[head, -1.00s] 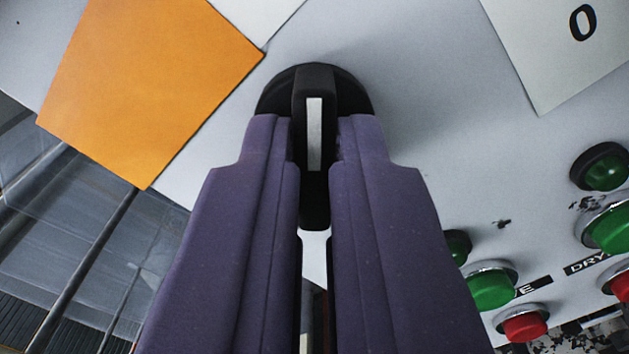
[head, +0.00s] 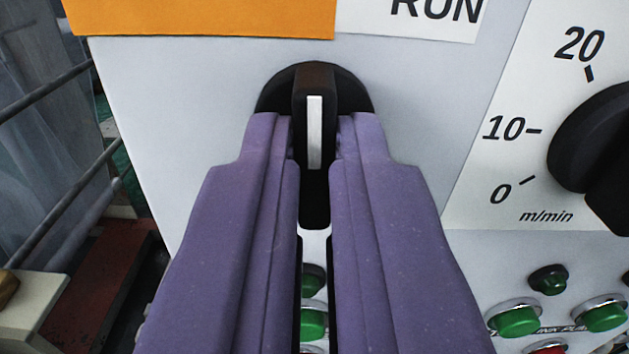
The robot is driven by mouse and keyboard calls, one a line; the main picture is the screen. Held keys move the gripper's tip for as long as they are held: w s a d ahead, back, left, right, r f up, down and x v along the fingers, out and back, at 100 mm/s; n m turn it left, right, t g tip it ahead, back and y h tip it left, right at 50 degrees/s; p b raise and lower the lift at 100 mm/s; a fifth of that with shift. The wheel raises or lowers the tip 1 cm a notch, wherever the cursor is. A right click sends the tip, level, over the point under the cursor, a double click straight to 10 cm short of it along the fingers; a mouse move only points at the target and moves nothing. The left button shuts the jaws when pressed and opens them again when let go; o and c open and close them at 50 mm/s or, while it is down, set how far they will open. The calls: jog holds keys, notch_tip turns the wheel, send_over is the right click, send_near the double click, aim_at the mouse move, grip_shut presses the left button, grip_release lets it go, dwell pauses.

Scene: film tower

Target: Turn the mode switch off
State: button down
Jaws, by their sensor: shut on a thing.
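The mode switch (head: 315,82) is a black rotary knob with a white pointer line on a round black base, on a pale grey panel (head: 190,110). My gripper (head: 314,135) is shut on the knob's grip, with one purple finger on each side. The white line stands upright in the picture, in line with the fingers. An orange label (head: 200,18) lies above the switch, and a white label reading RUN (head: 436,12) lies above and to its right. The fingers hide the lower part of the switch's base.
A large black dial (head: 590,140) marked 0, 10 and 20 m/min is at the right. Green buttons (head: 515,321) and red buttons sit below it; some show between my fingers. Beyond the panel's left edge are rails (head: 55,92) and machinery.

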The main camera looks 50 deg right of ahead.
jog(key=n+p, duration=0.1)
jog(key=n, duration=0.3)
jog(key=shift+r+n+p, duration=0.15)
jog(key=shift+n+p, duration=0.65)
jog(key=shift+n, duration=1.4)
jog(key=c, duration=1.2)
grip_release()
jog(key=shift+a, duration=0.1)
jog(key=b+v, duration=0.1)
jog(key=v, duration=0.6)
jog(key=shift+s+a+b, duration=0.2)
jog(key=shift+s+b, duration=0.05)
jog(key=shift+b, duration=0.1)
